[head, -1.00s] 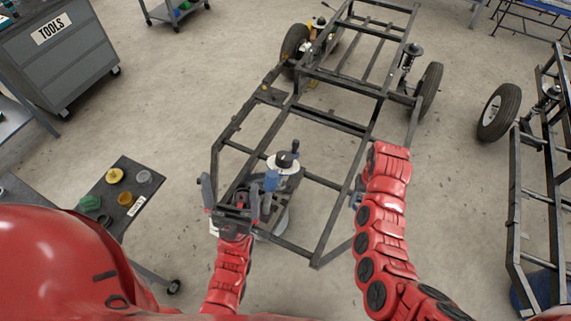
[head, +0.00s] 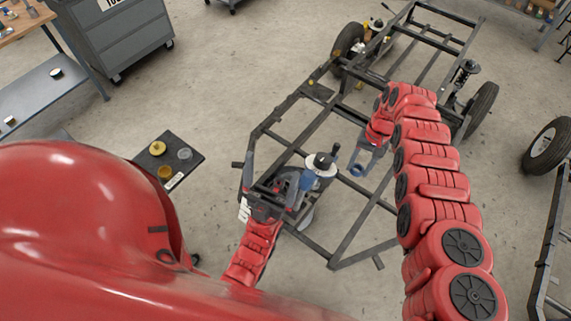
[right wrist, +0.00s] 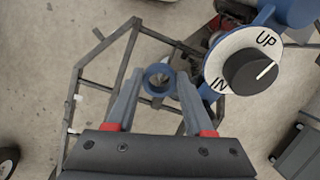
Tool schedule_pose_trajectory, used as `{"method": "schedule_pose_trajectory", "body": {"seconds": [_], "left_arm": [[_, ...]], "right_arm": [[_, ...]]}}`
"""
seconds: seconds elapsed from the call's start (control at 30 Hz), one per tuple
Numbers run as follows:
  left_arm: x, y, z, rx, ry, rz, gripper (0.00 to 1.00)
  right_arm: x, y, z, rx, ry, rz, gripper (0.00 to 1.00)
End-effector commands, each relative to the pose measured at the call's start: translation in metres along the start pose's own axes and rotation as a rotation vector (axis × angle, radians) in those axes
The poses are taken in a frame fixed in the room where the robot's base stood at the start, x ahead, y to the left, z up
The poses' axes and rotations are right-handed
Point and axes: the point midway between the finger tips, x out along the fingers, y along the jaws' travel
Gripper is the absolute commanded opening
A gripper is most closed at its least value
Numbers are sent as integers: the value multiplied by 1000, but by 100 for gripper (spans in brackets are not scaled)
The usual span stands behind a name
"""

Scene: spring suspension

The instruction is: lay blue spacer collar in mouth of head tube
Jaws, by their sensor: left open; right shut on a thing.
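The blue spacer collar (head: 357,170) is a small ring. My right gripper (head: 362,164) is shut on it and holds it over the front part of the black frame. In the right wrist view the collar (right wrist: 158,80) shows between the fingertips, its hole facing the camera. A white dial disc (head: 320,166) with a black knob stands left of the collar; in the right wrist view the dial (right wrist: 235,78) reads UP and IN. My left gripper (head: 273,188) is open at the frame's front left, beside the dial. I cannot clearly make out the head tube's mouth.
The black frame (head: 345,238) with wheels fills the middle. A small dark cart (head: 190,160) with yellow, grey and orange parts stands at left, and a grey tool cabinet (head: 125,42) behind it. A second wheel and frame (head: 548,145) stand at right. Open floor lies between.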

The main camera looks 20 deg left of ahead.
Motion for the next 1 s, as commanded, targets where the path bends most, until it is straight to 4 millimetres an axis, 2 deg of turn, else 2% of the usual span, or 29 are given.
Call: {"method": "schedule_pose_trajectory", "body": {"seconds": [0.03, 0.23, 0.67, 0.87, 1.0], "left_arm": [[1, 0, 0, 0, 0, 0, 100], [2, 0, 0, 0, 0, 0, 100], [3, 0, 0, 0, 0, 0, 100], [7, 0, -1, 0, 0, 0, 100], [6, 0, -1, 0, 0, 0, 100]], "right_arm": [[-5, -4, 1, 3, -3, -2, 0], [-8, -13, 5, 7, -6, -15, 0], [-12, -14, 4, 14, -9, -7, 0], [-33, -36, 12, 33, -25, -21, 0], [-32, -37, 14, 40, -25, -23, 0]]}}
